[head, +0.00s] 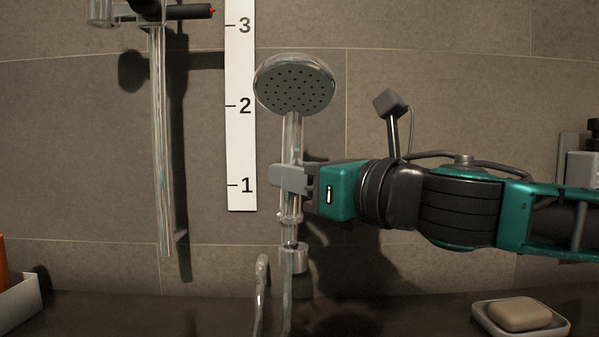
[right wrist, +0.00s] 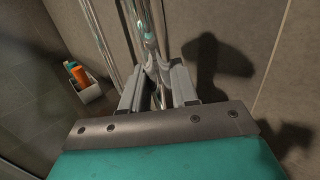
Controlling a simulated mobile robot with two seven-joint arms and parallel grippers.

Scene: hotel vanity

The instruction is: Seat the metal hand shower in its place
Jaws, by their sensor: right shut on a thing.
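The metal hand shower (head: 294,84) is upright in the head view, its round perforated face turned toward me. My right gripper (head: 290,178) is shut on its chrome handle, below the head. The handle also shows between the fingers (right wrist: 160,92) in the right wrist view. A hose hangs from the lower end of the handle. A chrome slide rail (head: 160,140) stands on the wall to the left, with a holder (head: 160,12) at its top, cut by the picture's upper edge. The hand shower is apart from this holder, lower and to its right. My left gripper is not in view.
A white strip numbered 1 to 3 (head: 240,60) is on the tiled wall between the rail and the hand shower. A soap (head: 520,313) lies in a dish (head: 562,327) at the lower right. A white box (head: 22,302) with an orange item is at the lower left.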

